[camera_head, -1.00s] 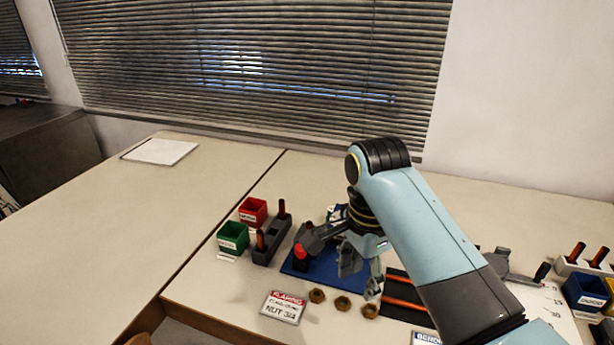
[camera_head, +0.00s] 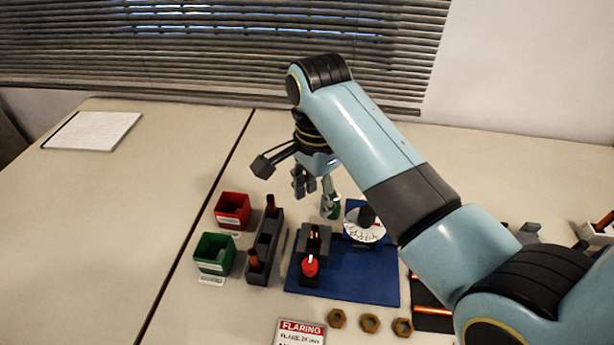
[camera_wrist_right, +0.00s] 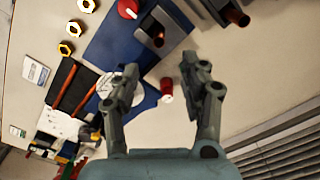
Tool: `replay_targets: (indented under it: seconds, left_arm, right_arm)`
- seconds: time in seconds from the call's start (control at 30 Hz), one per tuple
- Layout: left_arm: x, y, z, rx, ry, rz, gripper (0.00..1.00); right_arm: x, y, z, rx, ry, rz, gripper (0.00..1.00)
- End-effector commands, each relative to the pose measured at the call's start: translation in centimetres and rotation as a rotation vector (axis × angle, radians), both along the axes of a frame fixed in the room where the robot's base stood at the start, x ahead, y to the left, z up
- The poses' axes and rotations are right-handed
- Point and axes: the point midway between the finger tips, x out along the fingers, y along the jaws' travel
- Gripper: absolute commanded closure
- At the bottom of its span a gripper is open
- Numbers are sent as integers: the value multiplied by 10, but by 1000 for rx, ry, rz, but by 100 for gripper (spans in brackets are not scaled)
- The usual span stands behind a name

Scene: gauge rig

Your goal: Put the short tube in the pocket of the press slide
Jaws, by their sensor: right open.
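A short copper tube (camera_head: 315,235) shows in the dark grey block of the press slide (camera_head: 316,250), behind a red knob (camera_head: 310,265), on the blue base plate (camera_head: 350,283). In the right wrist view the copper end (camera_wrist_right: 158,39) appears inside the dark block; how deep it sits I cannot tell. My right gripper (camera_head: 315,190) hangs above and behind the press, apart from it. In its wrist view the fingers (camera_wrist_right: 163,76) are spread with nothing held between them. My left gripper is out of view.
A grey rack (camera_head: 267,240) holds two upright copper tubes left of the press. Red (camera_head: 233,208) and green (camera_head: 214,252) bins stand farther left. A white dial (camera_head: 364,226) is right of the press, partly behind my arm. Several brass nuts (camera_head: 370,323) lie in front. The left table is mostly clear.

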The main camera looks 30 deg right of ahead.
Motion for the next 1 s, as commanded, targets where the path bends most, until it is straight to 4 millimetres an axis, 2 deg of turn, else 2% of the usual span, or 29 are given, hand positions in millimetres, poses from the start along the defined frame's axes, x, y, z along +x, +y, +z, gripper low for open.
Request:
replay_targets:
  seconds: [0.1,0.23,0.37,0.5,0.67,0.93,1.0]
  left_arm:
    - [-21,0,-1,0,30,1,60]
    - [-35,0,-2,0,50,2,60]
    - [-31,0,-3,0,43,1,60]
    - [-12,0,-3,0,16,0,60]
    - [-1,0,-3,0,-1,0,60]
    - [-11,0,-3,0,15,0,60]
    - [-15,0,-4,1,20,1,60]
  right_arm:
    - [-2,0,-20,0,4,0,55]
    - [-2,0,-46,0,6,0,55]
    - [-1,0,-69,0,3,-1,55]
    - [-1,0,-87,0,2,-1,55]
    - [-1,-1,-96,0,1,-1,55]
    - [-1,0,-97,0,0,-1,55]
    - [-1,0,-97,0,0,-1,65]
